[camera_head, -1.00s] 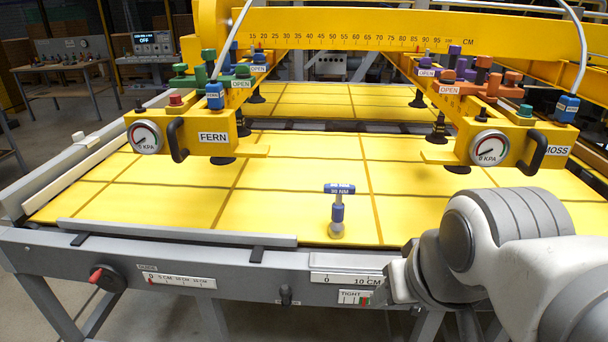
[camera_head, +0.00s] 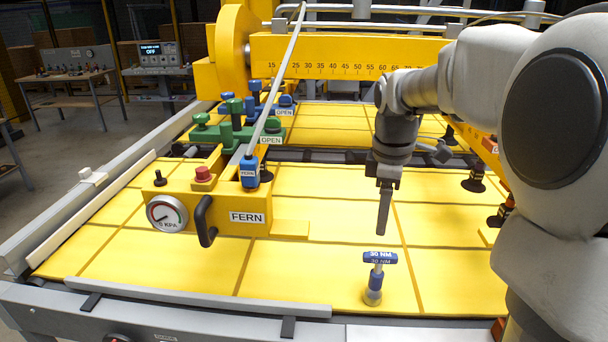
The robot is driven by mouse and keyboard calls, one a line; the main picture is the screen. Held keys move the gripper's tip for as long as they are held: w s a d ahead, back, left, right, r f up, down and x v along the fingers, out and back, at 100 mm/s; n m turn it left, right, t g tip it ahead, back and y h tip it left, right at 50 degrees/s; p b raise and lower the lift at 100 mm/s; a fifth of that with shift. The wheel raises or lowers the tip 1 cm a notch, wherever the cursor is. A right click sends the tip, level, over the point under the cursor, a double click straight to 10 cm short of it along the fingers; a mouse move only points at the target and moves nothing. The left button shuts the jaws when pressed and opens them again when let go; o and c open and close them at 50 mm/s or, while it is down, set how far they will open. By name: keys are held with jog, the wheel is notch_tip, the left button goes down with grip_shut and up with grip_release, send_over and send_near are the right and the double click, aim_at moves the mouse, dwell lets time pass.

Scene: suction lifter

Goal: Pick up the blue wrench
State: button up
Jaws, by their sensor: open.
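The blue wrench (camera_head: 375,281) stands upright on the yellow panel surface (camera_head: 330,276) near the front edge. It has a blue T-shaped top marked 30 NM, a metal shaft, a blue collar and a pale round foot. My gripper (camera_head: 383,233) points down above and slightly beyond the wrench in the picture, apart from it. It is open and empty, though seen edge-on, so the gap between its fingers does not show.
A yellow lifter block labelled FERN (camera_head: 230,217), with a gauge (camera_head: 166,214) and black handle (camera_head: 204,222), hangs to the left. Black suction cups (camera_head: 474,180) hang at the right. Grey rails (camera_head: 200,298) edge the table. The panel around the wrench is clear.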

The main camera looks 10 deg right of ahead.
jog(key=w+d+n, duration=0.2)
jog(key=w, duration=0.1)
jog(key=p, duration=0.2)
send_near(379, 265)
jog(key=shift+g+y, duration=0.3)
jog(key=shift+g, duration=0.1)
jog(key=f, duration=0.1)
jog(key=w+f, duration=0.1)
jog(key=f, duration=0.3)
jog(key=shift+w+d, duration=0.3)
jog(key=shift+d, duration=0.05)
jog(key=shift+w+d+f+p, duration=0.1)
jog(key=shift+f+p, duration=0.1)
jog(key=shift+f, duration=1.35)
jog(key=shift+d+f+p, duration=0.1)
jog(key=shift+f+p, duration=0.05)
jog(key=shift+f, duration=1.45)
grip_shut()
